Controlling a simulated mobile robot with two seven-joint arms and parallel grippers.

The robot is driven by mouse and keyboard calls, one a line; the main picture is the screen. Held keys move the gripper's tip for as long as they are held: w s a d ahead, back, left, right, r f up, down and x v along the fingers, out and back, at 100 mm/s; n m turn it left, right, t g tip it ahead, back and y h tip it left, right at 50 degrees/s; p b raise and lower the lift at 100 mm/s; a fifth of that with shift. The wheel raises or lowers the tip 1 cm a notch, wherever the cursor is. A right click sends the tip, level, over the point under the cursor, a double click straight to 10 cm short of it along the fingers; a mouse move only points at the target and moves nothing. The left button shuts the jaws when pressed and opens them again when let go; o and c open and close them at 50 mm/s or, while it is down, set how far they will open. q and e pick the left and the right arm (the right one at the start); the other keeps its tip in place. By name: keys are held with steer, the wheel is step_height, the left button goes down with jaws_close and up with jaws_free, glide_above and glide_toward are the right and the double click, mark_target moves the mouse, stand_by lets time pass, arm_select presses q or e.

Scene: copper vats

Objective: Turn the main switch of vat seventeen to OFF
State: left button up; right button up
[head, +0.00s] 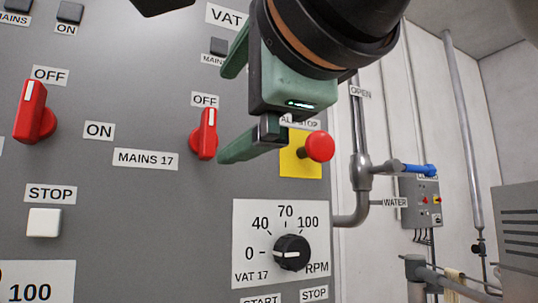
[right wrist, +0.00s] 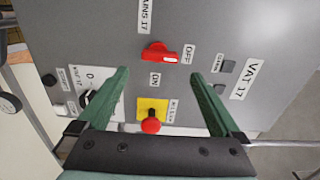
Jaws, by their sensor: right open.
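The main switch of vat seventeen, a red rotary handle (head: 208,134), sits on the grey panel right of the MAINS 17 label (head: 146,159). Its white mark points up at the OFF label (head: 205,100). In the right wrist view the handle (right wrist: 158,53) likewise points at OFF, with the ON label (right wrist: 154,80) beside it. My right gripper (head: 224,115) is open and empty in front of the panel. In the right wrist view its fingers (right wrist: 159,75) stand either side of the switch, apart from it. In the head view the gripper hides the ON label. My left gripper is not seen.
A red stop button (head: 319,146) on a yellow plate stands out right of the switch. A black RPM knob (head: 292,252) is below. Another red switch (head: 33,112), also pointing at OFF, is at left. Pipes with a blue-handled valve (head: 412,169) run beyond the panel's right edge.

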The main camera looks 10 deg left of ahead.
steer(key=shift+b+v, duration=0.35)
steer(key=shift+v, duration=2.05)
steer(key=shift+a, duration=0.1)
